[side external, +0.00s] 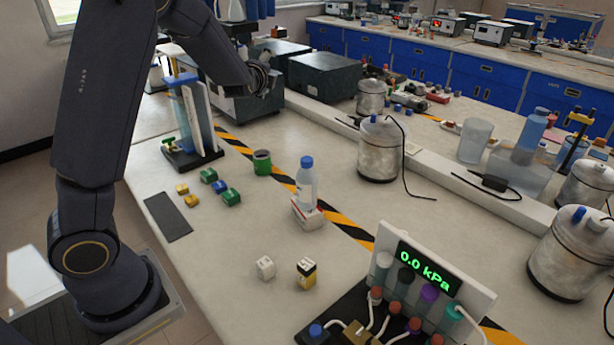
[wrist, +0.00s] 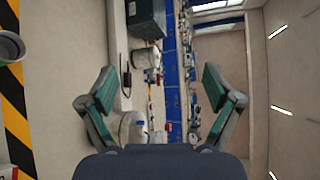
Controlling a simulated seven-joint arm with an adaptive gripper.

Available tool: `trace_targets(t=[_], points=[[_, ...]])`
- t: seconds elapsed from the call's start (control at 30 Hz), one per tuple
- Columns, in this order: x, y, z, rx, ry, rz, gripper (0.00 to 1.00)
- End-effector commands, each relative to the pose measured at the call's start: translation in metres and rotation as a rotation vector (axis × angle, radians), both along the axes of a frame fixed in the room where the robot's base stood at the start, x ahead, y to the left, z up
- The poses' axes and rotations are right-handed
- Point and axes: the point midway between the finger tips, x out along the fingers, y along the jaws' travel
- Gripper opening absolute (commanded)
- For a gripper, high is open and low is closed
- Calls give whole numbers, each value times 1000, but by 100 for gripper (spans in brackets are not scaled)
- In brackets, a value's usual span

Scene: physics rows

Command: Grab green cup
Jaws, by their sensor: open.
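The green cup (side external: 262,163) stands upright on the pale bench in the side view, beside the yellow-black tape and left of a bottle. In the wrist view, a round grey-green object (wrist: 10,47) is cut off at the left edge beside the tape and appears to be this cup. My gripper (wrist: 158,88) is open, its two green-padded fingers wide apart with nothing between them. In the side view my arm's end is up above the bench, behind the cup and apart from it; its fingers are hard to make out there.
A blue-capped bottle (side external: 307,185) stands on a red-white box (side external: 307,213) right of the cup. Several small blocks lie left of it, near a blue rack (side external: 190,115). A metal canister (side external: 381,150) stands farther right. Two dice-like cubes and a pressure display (side external: 430,270) are in front.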

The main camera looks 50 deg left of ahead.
Motion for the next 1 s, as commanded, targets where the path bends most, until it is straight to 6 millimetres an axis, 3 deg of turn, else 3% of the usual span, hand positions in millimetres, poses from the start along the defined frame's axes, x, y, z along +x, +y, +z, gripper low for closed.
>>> trace_targets(t=[0.03, 0.2, 0.43, 0.6, 0.7, 1.0], points=[[5, 15, -20, 113, 66, 23, 90], [13, 56, -68, 513, 267, 70, 90], [17, 73, -145, 950, 512, 15, 90], [9, 76, -208, 1088, 658, -73, 90], [0, 77, -233, 1125, 721, -114, 90], [-5, 75, -273, 1134, 756, -142, 90]])
